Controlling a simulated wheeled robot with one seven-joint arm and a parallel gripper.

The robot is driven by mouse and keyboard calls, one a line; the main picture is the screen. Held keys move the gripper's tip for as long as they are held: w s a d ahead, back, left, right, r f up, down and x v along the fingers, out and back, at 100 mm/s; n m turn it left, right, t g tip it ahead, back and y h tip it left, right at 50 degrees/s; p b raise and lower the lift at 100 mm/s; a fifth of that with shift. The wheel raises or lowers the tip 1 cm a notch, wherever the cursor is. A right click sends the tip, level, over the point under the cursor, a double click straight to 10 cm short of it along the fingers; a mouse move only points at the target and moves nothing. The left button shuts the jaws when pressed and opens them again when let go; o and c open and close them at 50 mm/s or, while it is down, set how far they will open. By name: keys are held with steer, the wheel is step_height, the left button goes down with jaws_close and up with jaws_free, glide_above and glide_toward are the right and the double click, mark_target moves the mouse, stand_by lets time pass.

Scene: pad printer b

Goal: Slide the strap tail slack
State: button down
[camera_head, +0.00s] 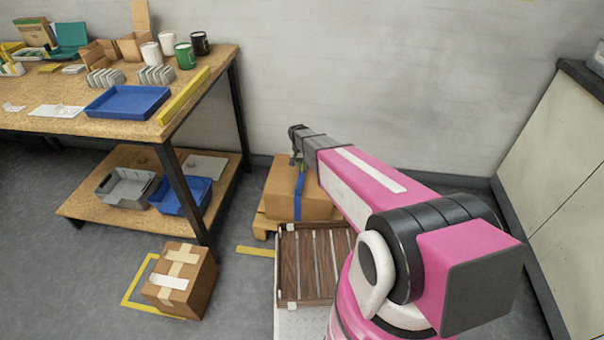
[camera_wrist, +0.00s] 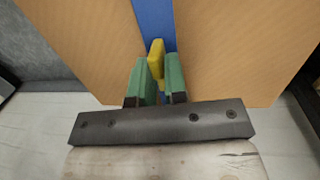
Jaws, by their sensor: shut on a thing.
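A cardboard box (camera_head: 285,196) wrapped by a blue strap (camera_head: 299,192) sits on a low wooden pallet (camera_head: 262,225) by the wall. The strap (camera_wrist: 154,18) runs up the middle of the box face (camera_wrist: 95,45) in the wrist view. A yellow piece (camera_wrist: 156,50), apparently the strap's tail end, stands out in front of the strap. My gripper (camera_wrist: 157,70) has its green fingers shut on this yellow piece, one on each side. In the head view my gripper (camera_head: 301,168) is small and at the box's upper part, with its grip partly hidden by my arm.
A taped carton (camera_head: 182,282) stands on the floor at left, within yellow floor marks. A workbench (camera_head: 220,62) with a blue tray (camera_head: 127,101) is at left. The wall is close behind the box.

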steer(key=shift+w, duration=0.95)
steer(key=c, duration=1.2)
jaws_free()
steer(key=shift+d, duration=0.1)
steer(key=shift+w+a+r, duration=0.15)
steer(key=shift+r, duration=1.35)
steer(key=shift+w+a+r, duration=0.1)
steer(key=shift+r, duration=1.35)
steer(key=s+d+r, duration=0.4)
steer(key=s, duration=0.4)
steer(key=s+d+r+n, duration=0.1)
steer(key=s+d+r, duration=0.4)
steer(key=s, duration=0.3)
steer(key=s+d+r+n+t+y, duration=0.1)
steer(key=s+d+r, duration=0.4)
steer(key=s, duration=0.4)
steer(key=shift+d+r, duration=0.15)
steer(key=shift+d, duration=0.1)
